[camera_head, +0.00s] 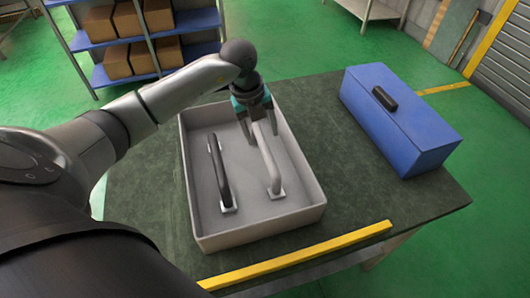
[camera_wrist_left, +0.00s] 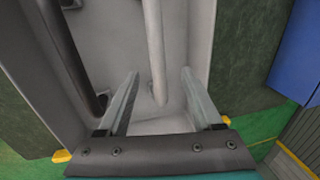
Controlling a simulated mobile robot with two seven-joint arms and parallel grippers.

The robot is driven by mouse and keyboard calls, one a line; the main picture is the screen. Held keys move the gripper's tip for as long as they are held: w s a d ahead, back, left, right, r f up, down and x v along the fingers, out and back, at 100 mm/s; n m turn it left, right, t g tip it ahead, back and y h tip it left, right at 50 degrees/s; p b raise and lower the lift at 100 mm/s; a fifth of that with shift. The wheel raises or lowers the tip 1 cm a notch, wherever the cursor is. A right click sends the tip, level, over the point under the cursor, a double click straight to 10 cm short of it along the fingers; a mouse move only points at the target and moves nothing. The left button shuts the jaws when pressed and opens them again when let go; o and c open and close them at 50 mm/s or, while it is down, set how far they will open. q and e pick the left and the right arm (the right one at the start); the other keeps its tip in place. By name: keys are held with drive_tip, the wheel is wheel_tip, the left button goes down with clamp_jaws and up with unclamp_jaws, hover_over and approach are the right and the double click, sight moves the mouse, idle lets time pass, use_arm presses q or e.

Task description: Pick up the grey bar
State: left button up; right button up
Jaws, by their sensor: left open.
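The grey bar (camera_head: 266,158) is a light handle-like bar with square end feet, lying in the right half of a shallow grey tray (camera_head: 265,232). My left gripper (camera_head: 261,128) is over the far end of this bar, pointing down, with its fingers apart on either side. In the left wrist view the grey bar (camera_wrist_left: 153,40) runs between the two open fingers of the gripper (camera_wrist_left: 161,75). I cannot tell whether either finger touches it. The gripper hides part of the bar's far end in the head view. My right gripper is not in view.
A black bar (camera_head: 219,170) lies left of the grey bar in the tray. The tray's walls stand close around the gripper. A blue box (camera_head: 400,120) with a black handle is at the table's right. A yellow strip (camera_head: 300,256) marks the front edge of the dark green table (camera_head: 353,185).

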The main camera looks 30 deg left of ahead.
sight(265, 147)
use_arm(q)
drive_tip(key=f, duration=0.5)
drive_tip(key=w+f+b, duration=0.1)
drive_tip(key=f, duration=0.2)
drive_tip(key=shift+w+d+f, duration=0.1)
drive_tip(key=shift+d+f, duration=0.05)
drive_tip(key=shift+d, duration=0.1)
clamp_jaws()
idle(0.5)
